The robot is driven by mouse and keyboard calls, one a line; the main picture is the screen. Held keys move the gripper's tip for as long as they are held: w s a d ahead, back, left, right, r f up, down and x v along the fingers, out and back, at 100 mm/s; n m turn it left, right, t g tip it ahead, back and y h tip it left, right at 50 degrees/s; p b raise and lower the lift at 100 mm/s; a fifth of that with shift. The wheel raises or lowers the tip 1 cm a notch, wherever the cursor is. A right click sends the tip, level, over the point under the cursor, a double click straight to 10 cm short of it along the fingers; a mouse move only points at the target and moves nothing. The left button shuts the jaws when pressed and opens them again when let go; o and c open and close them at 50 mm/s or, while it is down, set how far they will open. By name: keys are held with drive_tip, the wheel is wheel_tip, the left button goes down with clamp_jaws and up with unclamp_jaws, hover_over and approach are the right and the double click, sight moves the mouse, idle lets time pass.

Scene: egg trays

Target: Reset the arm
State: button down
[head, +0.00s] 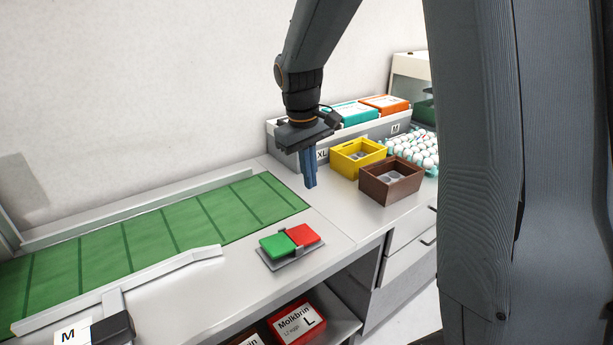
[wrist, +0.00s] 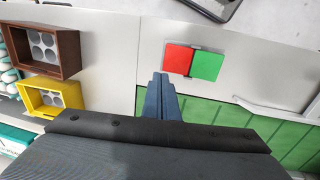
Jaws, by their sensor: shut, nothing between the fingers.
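My gripper (head: 310,185) hangs from the arm above the counter, its blue fingers pointing down and closed together with nothing between them. In the head view it is left of the yellow box and beyond the red and green button pad. In the wrist view the gripper (wrist: 161,78) shows its two fingers side by side, over the grey counter near the end of the green belt. The fingers appear apart from everything around them.
The green conveyor belt (head: 150,226) has raised rails. The button pad (head: 291,257) sits at the counter's front. A yellow box (head: 345,167), a brown box (head: 374,190) and a tray of white eggs (head: 418,150) stand right. Cartons (head: 295,322) lie on the shelf below.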

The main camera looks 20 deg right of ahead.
drive_tip(key=s+a+f+m, duration=0.1)
drive_tip(key=s+f, duration=0.2)
drive_tip(key=s, duration=0.6)
drive_tip(key=s+a+f+m+y, duration=0.1)
drive_tip(key=s+f+m, duration=0.1)
drive_tip(key=s, duration=0.7)
drive_tip(key=shift+s+f+m+t, duration=0.15)
drive_tip(key=shift+f+m+t, duration=0.2)
drive_tip(key=shift+f, duration=0.5)
